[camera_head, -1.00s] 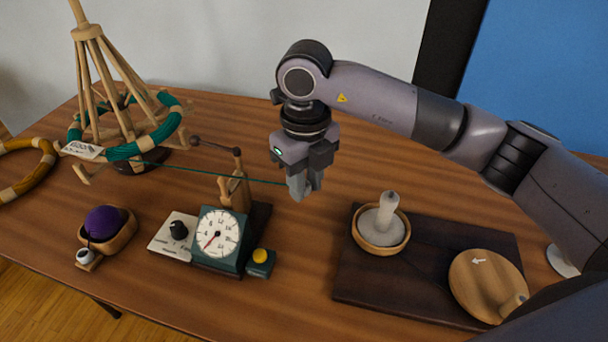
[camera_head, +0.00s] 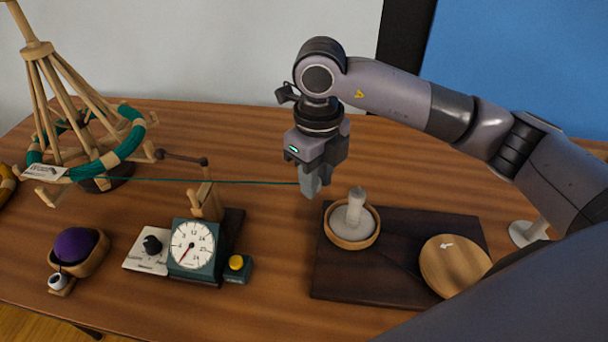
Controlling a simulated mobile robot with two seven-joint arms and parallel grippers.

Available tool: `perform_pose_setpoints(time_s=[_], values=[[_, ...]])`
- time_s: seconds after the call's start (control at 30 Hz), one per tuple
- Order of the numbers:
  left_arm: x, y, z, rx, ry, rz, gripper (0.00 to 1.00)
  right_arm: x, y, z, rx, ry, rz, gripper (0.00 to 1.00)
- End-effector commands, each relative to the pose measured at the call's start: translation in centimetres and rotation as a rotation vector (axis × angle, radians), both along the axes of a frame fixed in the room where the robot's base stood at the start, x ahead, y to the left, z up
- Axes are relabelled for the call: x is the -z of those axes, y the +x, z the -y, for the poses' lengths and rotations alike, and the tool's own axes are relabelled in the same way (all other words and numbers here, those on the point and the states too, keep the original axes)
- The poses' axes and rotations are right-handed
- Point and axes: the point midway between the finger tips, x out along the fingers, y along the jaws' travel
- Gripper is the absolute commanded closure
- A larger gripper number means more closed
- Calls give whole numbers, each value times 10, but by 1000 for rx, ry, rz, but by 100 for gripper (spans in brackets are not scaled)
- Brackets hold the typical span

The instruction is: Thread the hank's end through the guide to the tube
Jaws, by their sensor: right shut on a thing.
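The teal hank (camera_head: 128,145) hangs around the wooden swift at the left. Its end runs as a thin teal strand (camera_head: 250,182) to my right gripper (camera_head: 311,188), which is shut on it above the table. The strand passes at the wooden guide post (camera_head: 207,201) behind the dial; I cannot tell whether it lies inside the guide or only beside it. The white tube (camera_head: 356,208) stands upright in a round wooden dish on the dark winder board, right of and slightly nearer than my right gripper. My left gripper is out of view.
A dial counter (camera_head: 193,248) with a black knob and a yellow button (camera_head: 236,262) stands front left of the gripper. A purple ball (camera_head: 75,244) sits in a wooden bowl. A wooden crank disc (camera_head: 452,264) with an arrow lies right of the tube. The table behind is clear.

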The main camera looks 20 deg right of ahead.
Motion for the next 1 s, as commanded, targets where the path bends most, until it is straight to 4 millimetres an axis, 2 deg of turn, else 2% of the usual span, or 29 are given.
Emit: perform_pose_setpoints(time_s=[1.0], values=[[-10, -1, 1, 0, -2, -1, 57, -12, -23, 67, 2, 0, -1, 100]])
